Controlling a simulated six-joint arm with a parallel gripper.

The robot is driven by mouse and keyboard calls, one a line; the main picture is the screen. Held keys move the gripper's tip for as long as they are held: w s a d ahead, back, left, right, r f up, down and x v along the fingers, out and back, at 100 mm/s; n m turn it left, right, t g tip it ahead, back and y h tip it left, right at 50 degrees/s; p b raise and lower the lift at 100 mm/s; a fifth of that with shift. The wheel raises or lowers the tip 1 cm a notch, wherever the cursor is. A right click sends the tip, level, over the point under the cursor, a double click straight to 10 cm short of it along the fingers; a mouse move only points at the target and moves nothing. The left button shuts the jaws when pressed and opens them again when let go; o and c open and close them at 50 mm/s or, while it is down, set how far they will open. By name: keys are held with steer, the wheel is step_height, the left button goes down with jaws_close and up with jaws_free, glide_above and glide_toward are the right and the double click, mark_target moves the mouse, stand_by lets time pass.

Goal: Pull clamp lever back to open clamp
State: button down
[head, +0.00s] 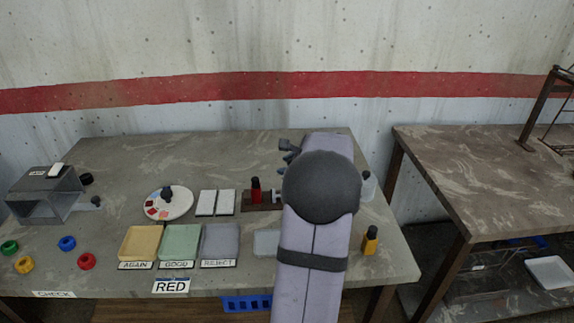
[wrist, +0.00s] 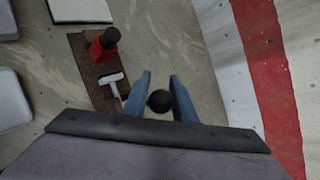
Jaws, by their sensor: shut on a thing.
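The clamp shows in the wrist view as a red block with a black top (wrist: 105,42) on a brown base board (wrist: 82,62), with a pale T-shaped metal piece (wrist: 113,84) beside it. In the head view the red part (head: 256,189) stands left of my arm. My gripper (wrist: 160,77) has its two blue fingers on either side of a black ball (wrist: 160,101), which looks like the clamp lever's knob, and is shut on it. The lever's shaft is hidden under the ball.
Yellow, green and grey trays (head: 220,240) stand in front. An orange bottle (head: 370,240) with a black cap stands right of my arm. The wall is behind.

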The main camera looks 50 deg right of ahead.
steer(key=shift+d+r, duration=0.1)
steer(key=shift+d, duration=0.05)
steer(key=c, duration=1.5)
jaws_free()
steer(key=v, duration=0.7)
steer(key=shift+s+b, duration=0.15)
steer(key=shift+b, duration=0.2)
